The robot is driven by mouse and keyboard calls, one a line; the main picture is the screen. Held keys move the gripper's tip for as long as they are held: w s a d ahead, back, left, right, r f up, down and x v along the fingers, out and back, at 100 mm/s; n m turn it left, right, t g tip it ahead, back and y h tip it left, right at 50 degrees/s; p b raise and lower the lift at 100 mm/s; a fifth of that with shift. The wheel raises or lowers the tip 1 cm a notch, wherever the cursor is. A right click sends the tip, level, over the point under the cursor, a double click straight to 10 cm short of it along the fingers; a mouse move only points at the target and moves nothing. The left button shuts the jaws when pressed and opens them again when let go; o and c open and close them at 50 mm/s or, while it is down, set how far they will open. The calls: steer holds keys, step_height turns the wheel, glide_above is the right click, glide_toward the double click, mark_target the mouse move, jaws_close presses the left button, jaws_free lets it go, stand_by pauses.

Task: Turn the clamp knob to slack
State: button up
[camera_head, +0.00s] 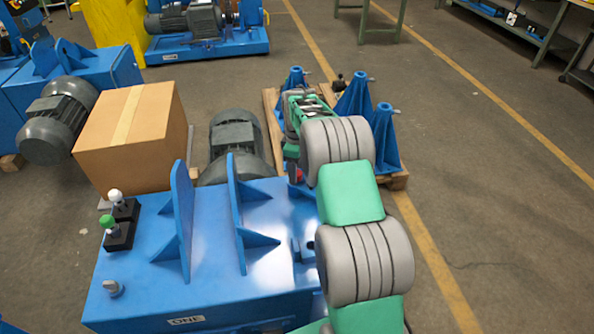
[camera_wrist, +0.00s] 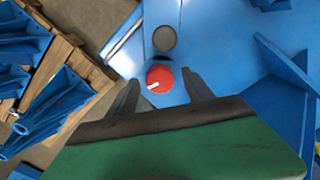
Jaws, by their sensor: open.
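A round red knob (camera_wrist: 159,79) with a white pointer mark stands on the blue frame (camera_wrist: 215,60), seen in the wrist view. Its mark points to the lower left. My gripper (camera_wrist: 160,80) is open, with one dark fingertip to each side of the knob and visible gaps between. Whether the fingers are level with the knob or above it I cannot tell. In the head view my arm hides most of this spot; a small red patch (camera_head: 299,175) shows beside the arm.
The blue machine (camera_head: 200,285) carries upright plates, a grey knob (camera_head: 113,288), and green (camera_head: 107,222) and white (camera_head: 116,196) controls. A carton (camera_head: 130,135) and a grey motor (camera_head: 236,140) stand behind. A pallet (camera_head: 272,120) with blue brackets lies beyond my arm. Floor at right is clear.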

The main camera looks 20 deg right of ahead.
step_height(320, 180, up, 7)
steer(key=shift+r, duration=0.15)
